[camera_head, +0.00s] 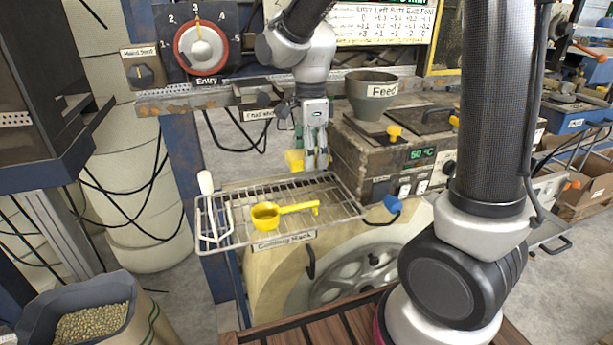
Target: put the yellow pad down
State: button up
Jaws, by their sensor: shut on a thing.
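My gripper (316,160) points down above the back right part of the wire rack, beside the machine's left face. It is shut on the yellow pad (294,160), a small yellow block that shows at the left of the fingers. The fingers hide part of the pad. The pad appears to be above the rack, but I cannot tell how large the gap is.
The wire cooling rack (341,205) holds a yellow scoop (266,215) near its middle and a white-handled tool (207,188) at its left. The machine with the feed hopper (372,88) stands right of my gripper. A bean bin (47,312) is at lower left.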

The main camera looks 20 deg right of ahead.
aim_at(310, 186)
jog(key=shift+f, duration=3.1)
jog(key=shift+f, duration=0.15)
jog(key=o, duration=1.3)
jog(key=shift+o, duration=0.2)
notch_tip(310, 186, up, 12)
jog(key=shift+r, duration=0.2)
jog(key=s+d+r+n+t, duration=0.2)
jog(key=s+d+n, duration=0.5)
jog(key=s+n, duration=0.2)
jog(key=s+d+r+n+t, duration=0.1)
jog(key=s+d+n+t, duration=0.1)
jog(key=s+d+n, duration=0.5)
jog(key=s+n, duration=0.2)
jog(key=s, duration=0.1)
jog(key=shift+r, duration=0.4)
